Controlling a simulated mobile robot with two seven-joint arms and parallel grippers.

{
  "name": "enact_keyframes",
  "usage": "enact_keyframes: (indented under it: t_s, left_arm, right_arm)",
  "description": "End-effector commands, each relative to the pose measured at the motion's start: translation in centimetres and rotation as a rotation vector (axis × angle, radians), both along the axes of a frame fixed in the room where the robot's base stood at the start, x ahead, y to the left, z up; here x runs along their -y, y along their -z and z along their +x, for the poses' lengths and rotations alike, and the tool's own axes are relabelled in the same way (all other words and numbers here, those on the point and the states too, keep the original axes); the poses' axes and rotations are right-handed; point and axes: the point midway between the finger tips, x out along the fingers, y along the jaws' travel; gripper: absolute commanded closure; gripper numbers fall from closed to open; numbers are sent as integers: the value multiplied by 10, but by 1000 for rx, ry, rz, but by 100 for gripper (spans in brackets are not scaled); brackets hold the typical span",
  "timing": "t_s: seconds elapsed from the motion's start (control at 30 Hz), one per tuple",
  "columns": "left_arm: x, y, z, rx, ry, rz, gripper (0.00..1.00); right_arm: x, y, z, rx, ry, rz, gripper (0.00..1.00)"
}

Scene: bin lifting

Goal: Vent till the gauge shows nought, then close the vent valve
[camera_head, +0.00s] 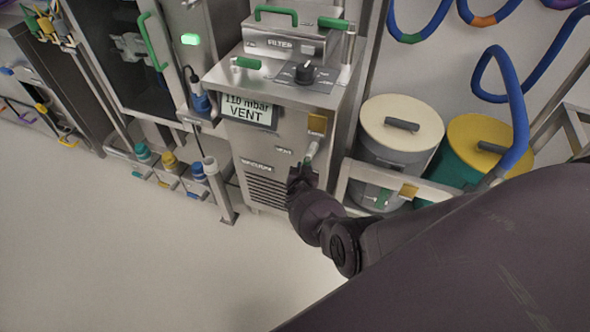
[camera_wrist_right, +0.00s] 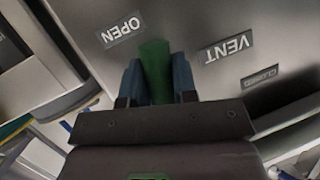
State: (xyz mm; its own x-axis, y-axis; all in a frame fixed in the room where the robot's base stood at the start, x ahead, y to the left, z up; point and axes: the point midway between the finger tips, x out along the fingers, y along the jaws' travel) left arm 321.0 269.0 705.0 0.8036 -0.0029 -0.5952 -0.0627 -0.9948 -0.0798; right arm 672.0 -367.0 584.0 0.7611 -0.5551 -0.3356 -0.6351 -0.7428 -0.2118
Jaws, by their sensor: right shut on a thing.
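The gauge is a display (camera_head: 240,112) on the front of the steel filter unit (camera_head: 222,150); it reads "110 mbar" and "VENT". The vent valve has a green handle low on the unit's front; it shows in the right wrist view (camera_wrist_right: 155,62). My right gripper (camera_wrist_right: 157,88) is shut on this handle, one finger on each side. The handle lies between the OPEN label (camera_wrist_right: 121,31) and the VENT label (camera_wrist_right: 226,48), on the OPEN side; the CLOSED label (camera_wrist_right: 260,76) is farther right. In the head view my right gripper (camera_head: 305,176) partly hides the valve. My left gripper is not in view.
A black knob (camera_head: 305,73) sits on the unit's top. A cream-lidded bin (camera_head: 385,140) and a yellow-lidded bin (camera_head: 478,133) stand to the right. A low rack with coloured caps (camera_head: 168,160) stands to the left. The floor in front is clear.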

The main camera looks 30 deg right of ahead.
Motion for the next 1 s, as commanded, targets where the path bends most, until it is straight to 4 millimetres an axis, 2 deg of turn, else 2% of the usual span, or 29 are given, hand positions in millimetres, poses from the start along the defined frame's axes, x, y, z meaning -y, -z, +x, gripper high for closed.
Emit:
enact_keyframes:
  t_s: [0.1, 0.4, 0.97, 1.0]
  left_arm:
    - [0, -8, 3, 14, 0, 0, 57]
    - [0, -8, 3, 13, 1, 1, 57]
    - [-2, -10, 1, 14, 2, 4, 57]
    - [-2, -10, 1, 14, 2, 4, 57]
  right_arm:
    - [6, -2, -3, -60, -1, -47, 100]
    - [14, 1, -12, -159, -1, -125, 100]
    - [16, 2, -15, -187, -2, -150, 100]
    - [17, 2, -15, -187, -2, -150, 72]
